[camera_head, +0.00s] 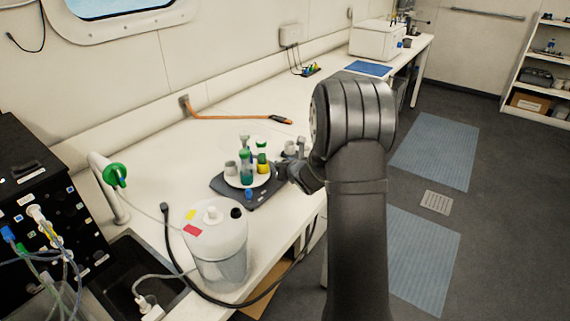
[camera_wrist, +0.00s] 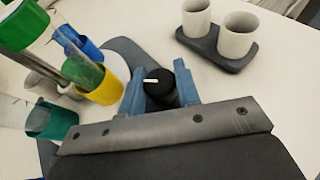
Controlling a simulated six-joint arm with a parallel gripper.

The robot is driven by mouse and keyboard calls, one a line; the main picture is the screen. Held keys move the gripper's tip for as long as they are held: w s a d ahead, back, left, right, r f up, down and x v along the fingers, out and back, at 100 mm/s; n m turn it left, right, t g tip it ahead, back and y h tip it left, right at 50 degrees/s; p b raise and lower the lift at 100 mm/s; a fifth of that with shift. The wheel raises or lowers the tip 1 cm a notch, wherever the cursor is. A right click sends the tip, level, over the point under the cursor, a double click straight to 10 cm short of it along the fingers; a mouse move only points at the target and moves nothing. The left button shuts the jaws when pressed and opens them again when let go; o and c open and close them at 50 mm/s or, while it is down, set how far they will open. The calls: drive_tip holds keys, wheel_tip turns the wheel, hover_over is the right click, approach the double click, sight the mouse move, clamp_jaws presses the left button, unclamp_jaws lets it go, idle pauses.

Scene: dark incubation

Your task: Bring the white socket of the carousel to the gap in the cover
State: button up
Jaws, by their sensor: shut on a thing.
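The carousel, a round white plate (camera_head: 262,183) on a dark base (camera_head: 225,189), stands on the bench. It carries a green socket (camera_wrist: 50,121), a yellow socket (camera_wrist: 105,91) and a blue socket (camera_wrist: 88,48). A pale socket (camera_head: 231,168), likely the white one, is at its left side. In the wrist view a pale socket (camera_wrist: 42,85) is partly hidden behind tubes. My gripper (camera_wrist: 158,92) is shut on a black knob (camera_wrist: 160,84) with a white mark, beside the sockets. The head view shows my gripper (camera_head: 288,174) at the carousel's right. I cannot make out the cover's gap.
A dark holder with two white cups (camera_wrist: 238,36) stands beyond the knob. A large white canister (camera_head: 216,240) stands in front of the carousel, beside a sink (camera_head: 130,268). An orange tube (camera_head: 235,117) lies behind. The bench farther back is mostly clear.

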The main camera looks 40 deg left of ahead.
drive_tip(key=shift+r+m+t+h, duration=0.1)
drive_tip(key=shift+m+t+h, duration=0.4)
drive_tip(key=shift+m+t, duration=0.35)
drive_tip(key=o, duration=1)
drive_tip(key=v, duration=1.7)
drive_tip(key=shift+s+r, duration=0.1)
drive_tip(key=shift+r, duration=0.05)
